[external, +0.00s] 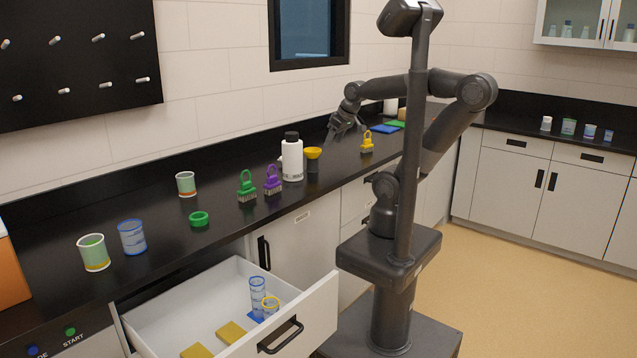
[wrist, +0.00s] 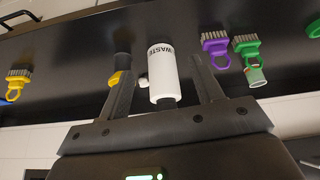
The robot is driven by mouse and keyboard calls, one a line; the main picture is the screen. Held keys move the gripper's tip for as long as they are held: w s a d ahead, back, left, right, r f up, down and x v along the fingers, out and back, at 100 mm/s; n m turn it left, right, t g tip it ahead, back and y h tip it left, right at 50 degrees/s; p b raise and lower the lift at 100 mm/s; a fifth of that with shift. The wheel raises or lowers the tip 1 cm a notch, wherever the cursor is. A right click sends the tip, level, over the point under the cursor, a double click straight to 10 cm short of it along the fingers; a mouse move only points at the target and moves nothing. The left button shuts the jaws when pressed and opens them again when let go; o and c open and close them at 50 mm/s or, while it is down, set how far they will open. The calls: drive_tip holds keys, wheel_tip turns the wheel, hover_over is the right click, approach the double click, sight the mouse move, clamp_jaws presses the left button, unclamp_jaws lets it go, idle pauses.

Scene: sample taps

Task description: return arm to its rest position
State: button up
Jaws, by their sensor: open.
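My arm reaches over the black counter, with my gripper (external: 345,130) above it, just right of and behind the yellow funnel-topped item, in the external view. In the wrist view my gripper (wrist: 164,85) has its two fingers spread apart with nothing held. A white bottle labelled WASTE (wrist: 162,68) shows between and beyond the fingers; in the external view this white bottle (external: 292,160) stands upright on the counter, left of the gripper. A yellow funnel (external: 313,153) sits on a dark holder beside the bottle.
A yellow brush (external: 367,143), purple brush (external: 272,181) and green brush (external: 247,188) stand on the counter. A green ring (external: 199,219) and several beakers are farther left. An open drawer (external: 318,318) juts out at front left, holding blue-marked glassware (external: 258,295).

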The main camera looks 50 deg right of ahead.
drive_tip(key=shift+s+d+m, duration=0.5)
drive_tip(key=shift+d, duration=0.1)
